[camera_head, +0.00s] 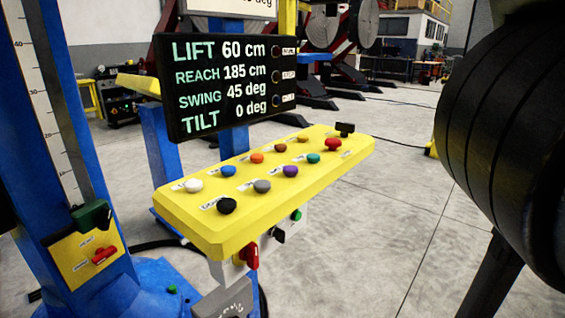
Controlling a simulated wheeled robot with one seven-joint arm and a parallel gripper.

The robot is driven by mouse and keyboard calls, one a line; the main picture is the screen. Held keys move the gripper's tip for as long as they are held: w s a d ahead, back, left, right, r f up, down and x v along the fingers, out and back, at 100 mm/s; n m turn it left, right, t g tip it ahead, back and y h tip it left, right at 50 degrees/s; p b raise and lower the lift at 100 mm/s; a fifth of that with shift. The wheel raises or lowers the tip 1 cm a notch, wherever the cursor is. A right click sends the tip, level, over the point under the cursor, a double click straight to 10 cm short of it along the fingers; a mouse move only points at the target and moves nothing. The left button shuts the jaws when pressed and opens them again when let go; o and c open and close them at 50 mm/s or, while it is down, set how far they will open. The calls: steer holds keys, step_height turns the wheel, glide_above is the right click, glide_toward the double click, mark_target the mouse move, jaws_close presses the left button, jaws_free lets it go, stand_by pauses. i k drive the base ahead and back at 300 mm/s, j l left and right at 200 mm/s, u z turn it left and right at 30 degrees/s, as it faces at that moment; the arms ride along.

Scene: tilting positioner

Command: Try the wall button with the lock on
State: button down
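No button on a wall can be made out. A yellow console (222,238) carries two rows of coloured knobs, including a black knob (227,206) and a red knob (333,145). Below its front edge are a red switch (250,256), a black switch (279,236) and a green button (296,215). A yellow plate (72,258) on the blue column (45,150) bears a red handle (104,254), with a dark green box (92,215) above it. I cannot tell which part is the lock. My gripper is not in view.
A black display (235,90) above the console reads lift 60 cm, reach 185 cm, swing 45 deg, tilt 0 deg. A large ribbed black body (500,130) fills the right side. Grey floor (380,220) between it and the console is clear.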

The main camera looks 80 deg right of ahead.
mark_target(255, 158)
steer(key=z, duration=1.35)
